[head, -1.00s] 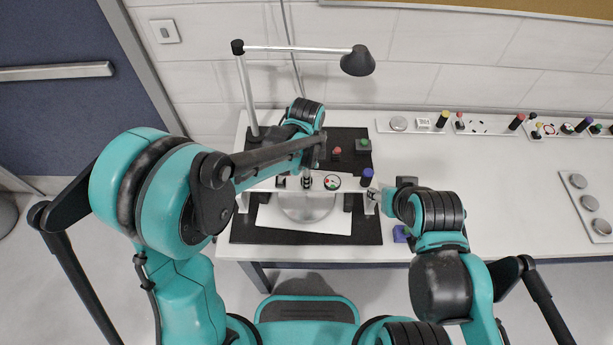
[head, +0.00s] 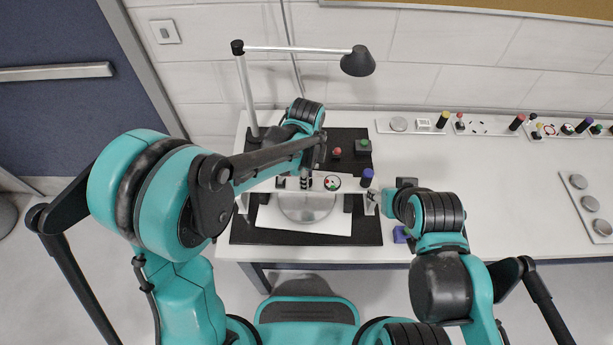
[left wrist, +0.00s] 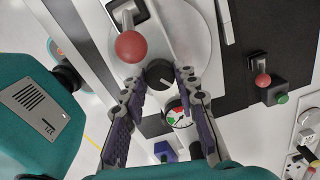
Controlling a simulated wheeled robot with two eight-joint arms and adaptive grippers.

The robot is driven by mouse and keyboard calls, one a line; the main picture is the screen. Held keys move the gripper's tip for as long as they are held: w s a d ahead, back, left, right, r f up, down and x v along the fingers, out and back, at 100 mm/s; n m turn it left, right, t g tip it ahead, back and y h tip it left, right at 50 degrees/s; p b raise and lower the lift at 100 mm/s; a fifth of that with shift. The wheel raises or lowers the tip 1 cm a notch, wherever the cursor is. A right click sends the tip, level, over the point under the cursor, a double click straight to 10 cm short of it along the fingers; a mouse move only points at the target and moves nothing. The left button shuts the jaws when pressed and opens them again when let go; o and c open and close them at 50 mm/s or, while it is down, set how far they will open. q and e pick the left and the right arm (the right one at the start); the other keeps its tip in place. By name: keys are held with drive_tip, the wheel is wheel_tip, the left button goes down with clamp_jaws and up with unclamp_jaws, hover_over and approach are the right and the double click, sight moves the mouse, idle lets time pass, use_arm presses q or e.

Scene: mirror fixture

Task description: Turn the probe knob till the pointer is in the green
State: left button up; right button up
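The probe knob, black with a pale mark, shows in the left wrist view (left wrist: 160,74) and on the white bar in the head view (head: 307,183). My left gripper (left wrist: 157,79) is open, with a fingertip on either side of the knob and apparent gaps; contact is unclear. The round gauge (left wrist: 178,113) has green and red parts on a white face beside the knob; it also shows in the head view (head: 332,183). Its pointer is too small to read surely. My right gripper (head: 378,196) is by the bar's right end; its fingers are unclear.
A red ball handle (left wrist: 131,47) stands close to the left fingertips. A blue-topped peg (head: 367,178) stands right of the gauge. A green button box (head: 363,145) is behind on the black mat. A lamp (head: 357,62) overhangs the back. The table's right middle is clear.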

use_arm(q)
drive_tip(key=o, duration=0.3)
wheel_tip(320, 180, up, 12)
idle(0.5)
idle(0.4)
